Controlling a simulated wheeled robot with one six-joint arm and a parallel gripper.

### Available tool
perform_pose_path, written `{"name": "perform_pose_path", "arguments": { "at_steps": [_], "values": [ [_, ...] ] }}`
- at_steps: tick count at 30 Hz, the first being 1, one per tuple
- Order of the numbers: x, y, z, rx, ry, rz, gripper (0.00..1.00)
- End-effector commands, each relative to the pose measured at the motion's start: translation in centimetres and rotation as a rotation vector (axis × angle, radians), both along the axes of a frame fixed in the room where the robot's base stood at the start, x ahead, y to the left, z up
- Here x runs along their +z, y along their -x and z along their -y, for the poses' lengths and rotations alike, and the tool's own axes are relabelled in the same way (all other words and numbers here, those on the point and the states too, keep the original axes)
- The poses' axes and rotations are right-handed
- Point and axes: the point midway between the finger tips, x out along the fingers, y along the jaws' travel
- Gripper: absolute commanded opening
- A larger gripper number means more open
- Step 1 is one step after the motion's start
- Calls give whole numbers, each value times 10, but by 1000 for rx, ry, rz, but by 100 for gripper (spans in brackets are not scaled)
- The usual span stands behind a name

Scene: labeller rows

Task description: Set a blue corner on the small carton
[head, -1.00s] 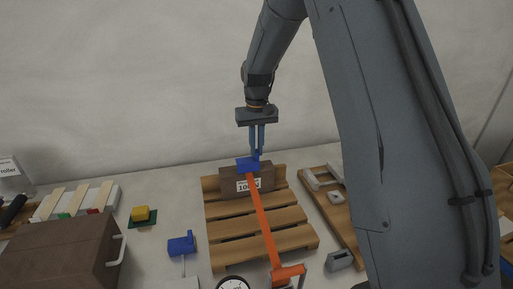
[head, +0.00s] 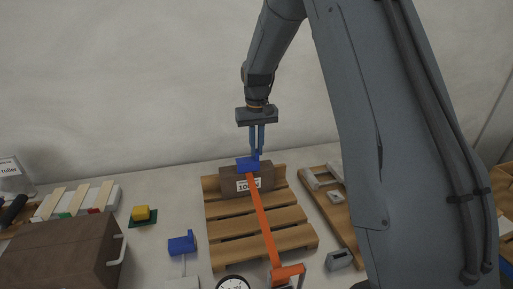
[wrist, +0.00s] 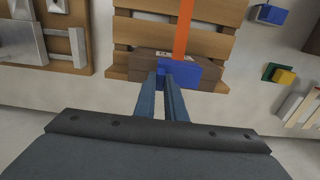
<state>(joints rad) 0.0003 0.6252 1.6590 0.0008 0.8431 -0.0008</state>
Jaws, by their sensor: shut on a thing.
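The small carton (head: 265,184), brown with a white label, stands on the wooden pallet (head: 275,239). A blue corner (head: 247,165) sits at its top edge, over the end of an orange strap (head: 264,226). My gripper (head: 256,155) points down over the carton and is shut on this blue corner. In the wrist view the blue corner (wrist: 178,70) is at the fingertips, against the carton (wrist: 143,69). Whether it rests fully on the carton cannot be told. A second blue corner (head: 182,244) is on the table left of the pallet.
A large brown box (head: 55,255) with a handle stands at front left. A yellow block (head: 141,213) on a green piece lies behind it. A wooden board with metal parts (head: 332,197) is right of the pallet. A round gauge (head: 233,284) is at the front.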

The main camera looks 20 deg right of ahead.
Motion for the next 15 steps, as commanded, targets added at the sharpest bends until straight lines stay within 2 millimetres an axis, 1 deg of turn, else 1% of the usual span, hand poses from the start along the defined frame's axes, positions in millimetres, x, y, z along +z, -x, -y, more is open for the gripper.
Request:
{"name": "perform_pose_path", "arguments": {
  "at_steps": [15],
  "values": [
    [-10, 0, 0, 0, 0, -1, 0]
  ]
}}
